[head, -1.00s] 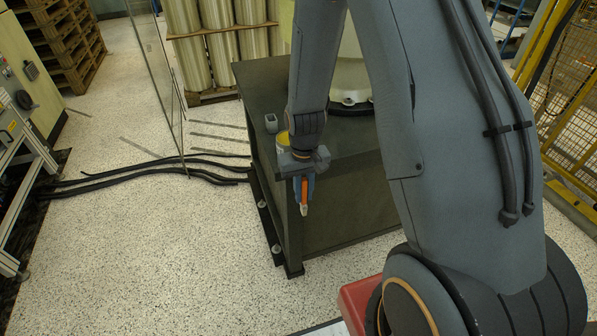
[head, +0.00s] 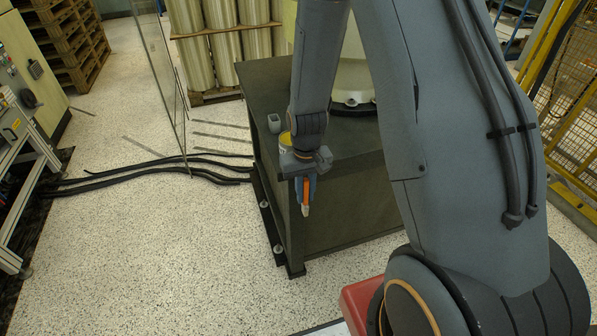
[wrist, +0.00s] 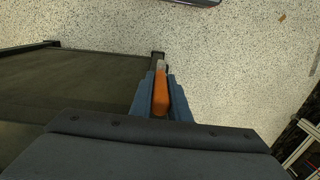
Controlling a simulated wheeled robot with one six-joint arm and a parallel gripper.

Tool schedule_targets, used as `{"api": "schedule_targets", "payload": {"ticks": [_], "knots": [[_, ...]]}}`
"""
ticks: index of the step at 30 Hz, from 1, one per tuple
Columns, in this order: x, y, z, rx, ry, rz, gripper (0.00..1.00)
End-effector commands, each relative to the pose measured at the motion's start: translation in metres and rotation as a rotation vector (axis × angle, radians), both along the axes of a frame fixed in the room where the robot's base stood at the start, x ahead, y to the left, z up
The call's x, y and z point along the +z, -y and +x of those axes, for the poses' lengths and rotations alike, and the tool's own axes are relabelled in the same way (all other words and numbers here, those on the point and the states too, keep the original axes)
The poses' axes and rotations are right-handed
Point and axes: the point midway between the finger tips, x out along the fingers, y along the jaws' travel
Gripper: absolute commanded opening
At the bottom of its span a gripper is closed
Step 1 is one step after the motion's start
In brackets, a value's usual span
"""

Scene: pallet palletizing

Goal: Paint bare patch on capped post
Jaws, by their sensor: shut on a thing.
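My gripper (head: 305,188) has blue fingers and points down in front of the near side of a dark pedestal. It is shut on an orange-handled tool with a pale tip (head: 306,199), probably a brush, which hangs tip down, apart from the floor. In the wrist view my gripper (wrist: 158,92) holds the same orange handle (wrist: 161,97) between its fingers. A yellow can (head: 284,138) stands on the pedestal top, partly hidden behind my wrist. I cannot make out a capped post or a bare patch in either view.
The dark pedestal (head: 345,205) carries a white machine base (head: 352,88) and a small grey object (head: 274,123). Black cables (head: 150,165) cross the floor on the left. A clear panel (head: 160,70) stands behind them. Speckled floor (head: 150,250) is open at front left.

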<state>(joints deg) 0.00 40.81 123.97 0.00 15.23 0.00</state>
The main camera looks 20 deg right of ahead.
Motion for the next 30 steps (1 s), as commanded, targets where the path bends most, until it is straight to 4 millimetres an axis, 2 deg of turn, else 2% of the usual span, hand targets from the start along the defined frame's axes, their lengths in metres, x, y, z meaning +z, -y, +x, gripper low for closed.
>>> {"api": "schedule_targets", "payload": {"ticks": [5, 8, 24, 30], "knots": [[0.007, 0.0, 0.0, 0.0, 0.0, 0.0, 0.0], [0.018, 0.0, -0.001, 0.0, 0.001, 0.0, 0.0], [0.101, 0.0, -0.001, 0.0, 0.001, 0.0, 0.0], [0.123, 0.0, -0.001, 0.0, 0.0, 0.0, 0.0]]}}
